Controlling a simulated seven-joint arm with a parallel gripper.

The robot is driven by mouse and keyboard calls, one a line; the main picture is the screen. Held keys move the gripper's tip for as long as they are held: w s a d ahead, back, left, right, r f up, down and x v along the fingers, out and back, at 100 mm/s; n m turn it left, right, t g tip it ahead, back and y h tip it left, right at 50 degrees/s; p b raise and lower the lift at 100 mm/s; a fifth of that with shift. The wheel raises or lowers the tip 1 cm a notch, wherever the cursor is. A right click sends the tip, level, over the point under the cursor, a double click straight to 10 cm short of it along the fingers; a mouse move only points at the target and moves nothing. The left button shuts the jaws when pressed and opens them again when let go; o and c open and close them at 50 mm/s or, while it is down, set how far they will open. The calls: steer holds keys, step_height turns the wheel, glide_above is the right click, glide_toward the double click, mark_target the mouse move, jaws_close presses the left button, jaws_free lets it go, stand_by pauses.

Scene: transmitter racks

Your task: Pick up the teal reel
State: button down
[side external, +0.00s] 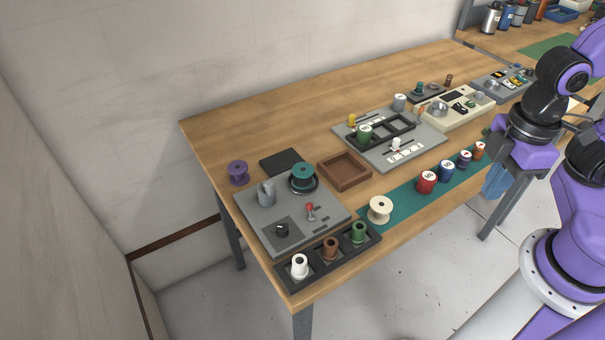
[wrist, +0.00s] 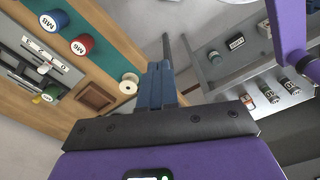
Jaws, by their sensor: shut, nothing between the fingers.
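The teal reel (side external: 302,174) sits upright on a round dark-rimmed holder on the grey panel (side external: 332,211) at the near left of the bench in the side view. I cannot make it out in the wrist view. My gripper (side external: 496,186) hangs off the bench's front edge at the right, well away from the reel. Its blue fingers (wrist: 161,85) are together and empty in the wrist view.
A purple reel (side external: 238,172), a brown tray (side external: 345,171) and a cream reel (side external: 380,209) surround the panel. A black rack (side external: 318,271) with white, brown and green reels lies along its front. Several labelled reels, including a red one (side external: 427,182), stand on the green strip.

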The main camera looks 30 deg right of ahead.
steer(key=shift+c, duration=1.7)
jaws_free()
